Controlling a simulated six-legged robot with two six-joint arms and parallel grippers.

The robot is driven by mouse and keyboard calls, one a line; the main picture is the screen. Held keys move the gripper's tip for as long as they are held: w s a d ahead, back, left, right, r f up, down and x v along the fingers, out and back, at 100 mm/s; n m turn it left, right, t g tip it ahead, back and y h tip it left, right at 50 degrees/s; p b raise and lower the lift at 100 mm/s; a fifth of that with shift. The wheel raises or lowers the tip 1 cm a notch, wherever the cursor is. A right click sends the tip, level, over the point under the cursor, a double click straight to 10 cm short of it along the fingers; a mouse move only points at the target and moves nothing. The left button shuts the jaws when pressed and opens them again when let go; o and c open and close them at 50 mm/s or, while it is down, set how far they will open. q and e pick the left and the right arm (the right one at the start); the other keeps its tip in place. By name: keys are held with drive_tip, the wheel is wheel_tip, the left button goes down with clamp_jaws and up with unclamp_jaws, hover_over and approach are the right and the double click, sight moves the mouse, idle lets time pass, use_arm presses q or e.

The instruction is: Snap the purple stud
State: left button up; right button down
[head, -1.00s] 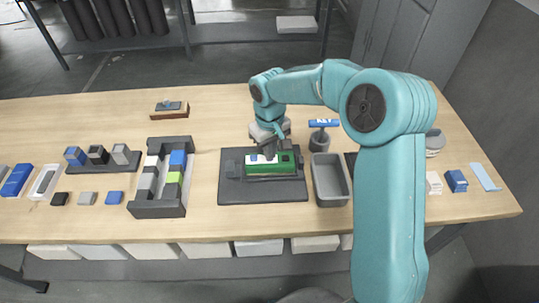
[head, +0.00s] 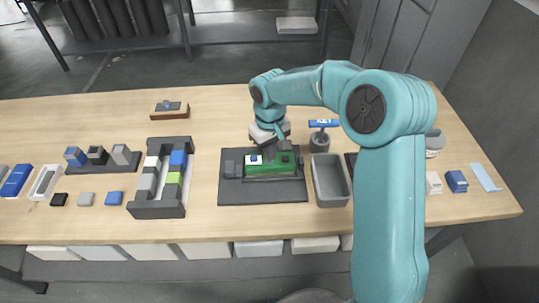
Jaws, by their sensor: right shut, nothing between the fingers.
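A green board (head: 270,170) lies in a dark fixture (head: 240,192) at the middle of the table. A small white part with a blue spot (head: 255,159) sits at the board's left end, and a dark block (head: 287,158) is at its right end. I cannot make out a clearly purple stud; the blue spot is too small to tell. My right gripper (head: 270,156) is shut and empty, pointing down over the board's back edge. It hides part of the board, and I cannot tell whether it touches. My left gripper is not in view.
An empty grey bin (head: 331,198) stands right of the fixture, with a blue-topped tool in a cup (head: 321,136) behind it. A dark rack of coloured blocks (head: 158,208) stands on the left. The front table strip is clear.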

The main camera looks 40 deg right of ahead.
wheel_tip(320, 180, up, 9)
drive_tip(key=p, duration=0.6)
drive_tip(key=shift+f, duration=0.2)
idle(2.0)
